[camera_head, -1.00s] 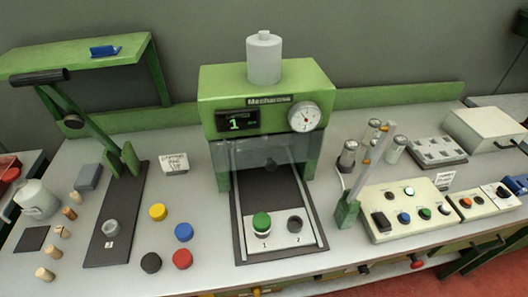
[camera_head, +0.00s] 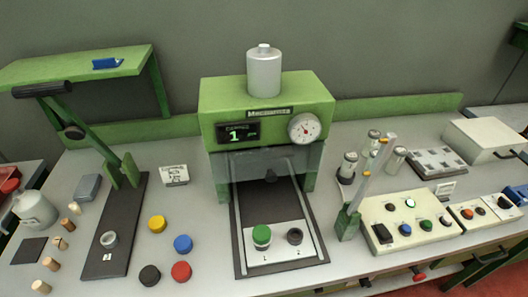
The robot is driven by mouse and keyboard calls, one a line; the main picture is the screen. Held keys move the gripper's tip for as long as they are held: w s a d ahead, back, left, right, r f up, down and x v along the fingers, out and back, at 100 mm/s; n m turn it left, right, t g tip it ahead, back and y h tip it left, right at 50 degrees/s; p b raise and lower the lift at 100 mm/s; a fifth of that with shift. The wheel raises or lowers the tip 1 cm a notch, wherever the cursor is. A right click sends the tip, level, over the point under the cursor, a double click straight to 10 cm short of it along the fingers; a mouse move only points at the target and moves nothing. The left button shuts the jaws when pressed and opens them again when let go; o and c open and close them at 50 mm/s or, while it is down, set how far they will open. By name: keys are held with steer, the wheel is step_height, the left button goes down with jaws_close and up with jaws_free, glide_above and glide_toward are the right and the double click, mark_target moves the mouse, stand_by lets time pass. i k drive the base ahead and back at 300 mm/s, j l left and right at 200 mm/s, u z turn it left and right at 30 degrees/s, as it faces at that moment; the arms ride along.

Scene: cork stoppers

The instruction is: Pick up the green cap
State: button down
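The green cap (camera_head: 261,235) stands upright at position 1 on the pale sliding plate (camera_head: 278,253) of the green press machine (camera_head: 262,107). A dark round socket (camera_head: 295,236) marked 2 is beside it on the right. The cap's top and front side are in plain view, with nothing over it. My gripper does not show in the head view.
Yellow (camera_head: 157,223), blue (camera_head: 183,243), red (camera_head: 181,271) and black (camera_head: 149,275) caps lie left of the press. A lever stand (camera_head: 114,225) and several corks (camera_head: 66,224) are further left. A button panel (camera_head: 411,222) and a tilted post (camera_head: 365,180) stand right.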

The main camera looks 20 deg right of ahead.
mark_target(262, 236)
steer(key=k+j, duration=0.35)
steer(key=k+j+u, duration=0.1)
steer(key=k+j, duration=0.25)
steer(key=j, duration=0.25)
